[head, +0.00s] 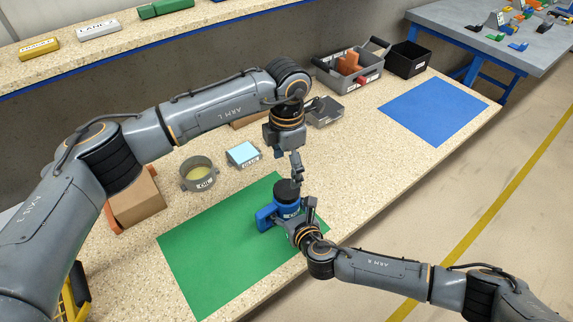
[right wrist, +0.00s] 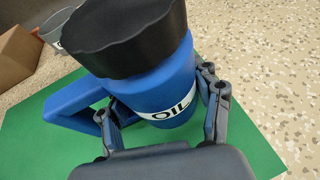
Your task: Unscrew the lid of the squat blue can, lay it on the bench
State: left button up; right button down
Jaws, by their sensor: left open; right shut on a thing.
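The squat blue can (head: 283,208) has a white OIL label and a side handle. It stands upright on the green mat (head: 215,265). Its wide black lid (head: 287,187) sits on top, and it fills the upper part of the right wrist view (right wrist: 135,35). My right gripper (head: 300,217) is shut on the can's body below the lid, one finger on each side (right wrist: 165,100). My left gripper (head: 297,171) is open and points down just above the lid. I cannot tell whether its fingertips touch the lid.
A grey pot (head: 198,174), a light blue block (head: 243,153) and a cardboard box (head: 137,197) stand behind the mat. A grey crate (head: 350,78) and a black bin (head: 408,60) are at the back. The blue mat (head: 434,110) is empty, and bare bench lies between the mats.

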aim_at(287, 189)
pick_arm(q)
jog(key=m, duration=0.6)
jog(key=shift+m, duration=0.3)
jog(key=m, duration=1.2)
jog(key=shift+m, duration=0.4)
jog(key=shift+f+m, duration=0.3)
jog(key=shift+f, duration=3.75)
